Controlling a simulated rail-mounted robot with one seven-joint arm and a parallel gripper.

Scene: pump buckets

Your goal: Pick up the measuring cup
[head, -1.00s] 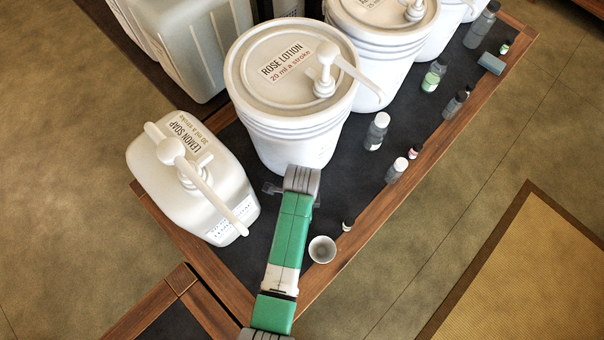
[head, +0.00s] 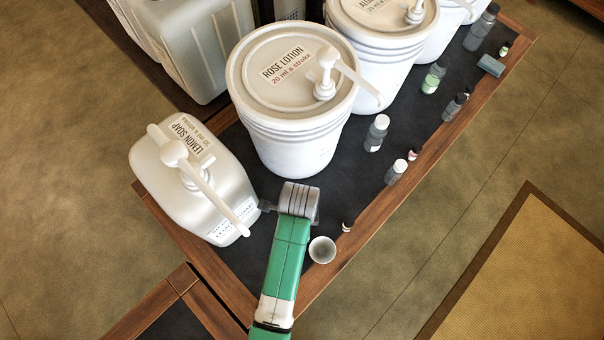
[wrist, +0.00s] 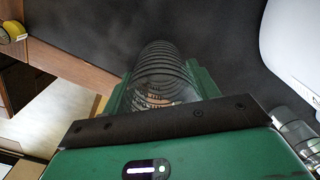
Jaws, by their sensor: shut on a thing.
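In the wrist view a clear, ringed cylinder with markings, which looks like the measuring cup (wrist: 158,62), sits between the green fingers of my gripper (wrist: 165,85). My gripper is shut on it. In the head view my gripper (head: 296,208) is over the near end of the dark table top, between the lemon soap jug and a small pale round cup. The held cup is hidden there under my wrist.
The lemon soap jug (head: 200,200) stands left and the rose lotion bucket (head: 292,130) stands behind. The small pale cup (head: 322,250) and a tiny bottle (head: 347,225) are close on the right. Several bottles line the wooden edge (head: 420,165).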

